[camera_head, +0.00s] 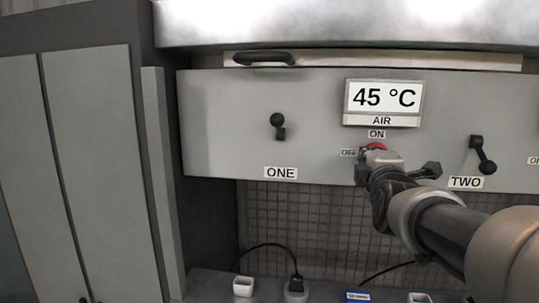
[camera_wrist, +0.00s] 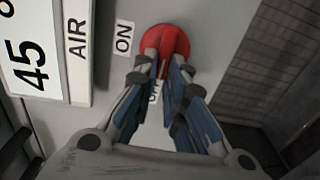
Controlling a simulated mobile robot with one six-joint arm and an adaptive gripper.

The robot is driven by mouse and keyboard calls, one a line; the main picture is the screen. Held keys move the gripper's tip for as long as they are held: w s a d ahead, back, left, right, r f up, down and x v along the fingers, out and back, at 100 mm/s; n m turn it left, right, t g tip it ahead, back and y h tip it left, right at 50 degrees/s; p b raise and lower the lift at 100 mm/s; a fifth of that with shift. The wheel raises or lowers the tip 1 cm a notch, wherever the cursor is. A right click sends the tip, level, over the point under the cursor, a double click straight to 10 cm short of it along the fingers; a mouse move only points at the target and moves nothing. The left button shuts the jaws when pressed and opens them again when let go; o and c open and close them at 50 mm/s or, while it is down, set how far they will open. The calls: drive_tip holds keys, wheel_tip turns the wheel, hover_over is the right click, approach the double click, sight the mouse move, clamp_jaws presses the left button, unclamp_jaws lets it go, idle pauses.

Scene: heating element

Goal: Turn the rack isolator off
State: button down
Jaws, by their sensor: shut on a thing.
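The rack isolator is a round red knob (camera_head: 376,147) on the grey panel, below the ON label (camera_head: 377,134) and right of the OFF label (camera_head: 348,153). In the wrist view the red knob (camera_wrist: 178,38) is at top centre, with its narrow grip bar between my fingers. The bar seems to run toward the OFF label (camera_wrist: 154,92), which my fingers partly hide. The ON label (camera_wrist: 123,37) is clear of the knob. My gripper (camera_head: 382,160) is shut on the knob; its fingertips also show in the wrist view (camera_wrist: 163,70).
A display (camera_head: 384,97) above reads 45 °C, with AIR under it. Black lever switches stand at ONE (camera_head: 279,125) and TWO (camera_head: 482,154). A dark handle (camera_head: 263,58) is on the upper edge.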

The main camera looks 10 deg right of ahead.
drive_tip(key=c, duration=1.6)
unclamp_jaws()
drive_tip(key=shift+c, duration=0.2)
drive_tip(key=shift+s, duration=0.1)
drive_tip(key=v, duration=1.2)
